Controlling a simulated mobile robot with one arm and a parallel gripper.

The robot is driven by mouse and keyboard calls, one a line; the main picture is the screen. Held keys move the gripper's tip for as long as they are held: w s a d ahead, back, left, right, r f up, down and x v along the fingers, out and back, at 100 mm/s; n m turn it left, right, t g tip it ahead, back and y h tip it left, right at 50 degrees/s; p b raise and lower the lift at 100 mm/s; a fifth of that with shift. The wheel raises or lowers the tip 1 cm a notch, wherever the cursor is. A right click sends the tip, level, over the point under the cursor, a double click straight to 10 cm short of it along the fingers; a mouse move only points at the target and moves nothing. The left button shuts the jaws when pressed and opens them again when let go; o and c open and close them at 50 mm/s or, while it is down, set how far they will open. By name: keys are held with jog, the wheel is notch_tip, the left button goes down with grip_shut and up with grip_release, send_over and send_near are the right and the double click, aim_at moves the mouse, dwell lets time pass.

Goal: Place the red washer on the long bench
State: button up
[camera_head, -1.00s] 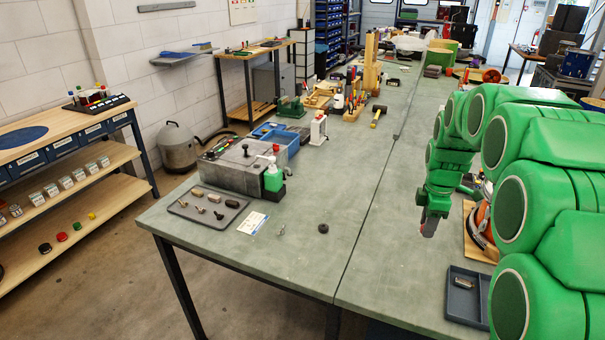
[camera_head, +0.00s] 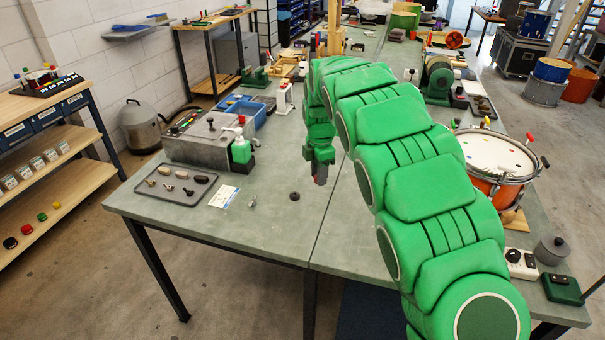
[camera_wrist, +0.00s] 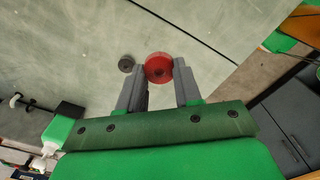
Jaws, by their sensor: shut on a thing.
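In the head view my gripper (camera_head: 320,178) hangs over the grey-green long bench (camera_head: 255,225), close to the seam. The bench top also fills much of the wrist view (camera_wrist: 75,45). The washer's exact height above the top is hard to tell.
A small dark round piece (camera_head: 294,196) lies on the bench left of my gripper. A grey tray of parts (camera_head: 150,191), a card (camera_head: 221,197) and a green bottle (camera_head: 241,151) are farther left. A drum (camera_head: 494,157) stands right. The near bench top is mostly clear.

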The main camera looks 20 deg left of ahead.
jog(key=w+a+f, duration=0.2)
jog(key=w, duration=0.1)
send_over(312, 188)
jog(key=shift+s+f, duration=0.1)
jog(key=shift+f, duration=3.1)
jog(key=shift+f, duration=0.1)
jog(key=shift+w+a+f, duration=0.15)
jog(key=shift+w+f, duration=0.05)
jog(key=shift+f, duration=1.5)
jog(key=o, duration=1)
jog(key=shift+f, duration=0.15)
